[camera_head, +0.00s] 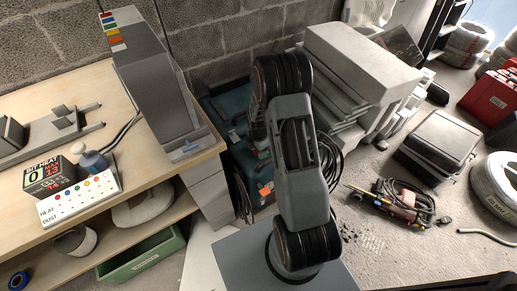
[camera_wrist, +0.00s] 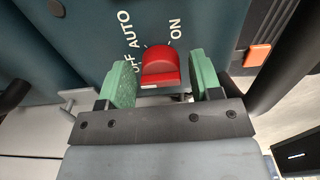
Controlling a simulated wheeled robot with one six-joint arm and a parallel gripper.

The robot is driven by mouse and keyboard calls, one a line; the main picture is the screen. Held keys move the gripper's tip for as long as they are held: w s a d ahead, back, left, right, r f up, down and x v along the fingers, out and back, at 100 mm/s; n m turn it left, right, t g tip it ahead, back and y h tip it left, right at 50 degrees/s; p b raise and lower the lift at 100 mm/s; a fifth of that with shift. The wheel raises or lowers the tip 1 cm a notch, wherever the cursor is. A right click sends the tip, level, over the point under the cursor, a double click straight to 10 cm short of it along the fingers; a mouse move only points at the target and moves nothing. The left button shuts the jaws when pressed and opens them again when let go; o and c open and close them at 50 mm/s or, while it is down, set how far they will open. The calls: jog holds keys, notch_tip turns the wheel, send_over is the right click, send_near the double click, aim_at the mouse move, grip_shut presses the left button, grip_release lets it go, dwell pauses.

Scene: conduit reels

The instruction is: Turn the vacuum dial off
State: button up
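The vacuum dial (camera_wrist: 160,64) is a red knob on a dark teal panel (camera_wrist: 80,50) in the wrist view. White lettering around it reads AUTO and ON, with a partly covered word ending in F at the left. A small pale mark shows at the knob's lower left edge; which word the knob points to I cannot tell. My gripper (camera_wrist: 163,80) has green fingers standing on both sides of the knob, with a narrow gap at least on the right. Contact on the left is unclear. In the head view the teal vacuum (camera_head: 215,106) stands on the floor; my arm hides its dial.
A wooden workbench (camera_head: 90,90) with a grey machine (camera_head: 155,80) stands left of the vacuum. An orange part (camera_wrist: 257,57) and dark hoses lie near the dial. A black case (camera_head: 445,145) is on the floor at right.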

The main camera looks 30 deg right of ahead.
jog(key=shift+o, duration=0.3)
notch_tip(320, 180, up, 14)
jog(key=p, duration=0.3)
jog(key=shift+f, duration=0.1)
dwell(0.6)
jog(key=s+a+r+m+t+p, duration=0.1)
jog(key=s+a+r+m+p, duration=0.2)
jog(key=r, duration=0.9)
jog(key=s+a+r+m+t+p, duration=0.1)
jog(key=s+a+r+m+p, duration=0.2)
jog(key=s+r+m+p, duration=0.5)
jog(key=s+a+r+m+t+p, duration=0.1)
jog(key=s+a+r+m+p, duration=0.2)
jog(key=r, duration=1.2)
jog(key=s+m+p, duration=0.2)
jog(key=m+p, duration=0.2)
jog(key=m, duration=0.1)
jog(key=shift+s+a+r+t+p, duration=0.15)
jog(key=shift+a+r+t+p, duration=0.15)
jog(key=shift+r+p, duration=0.1)
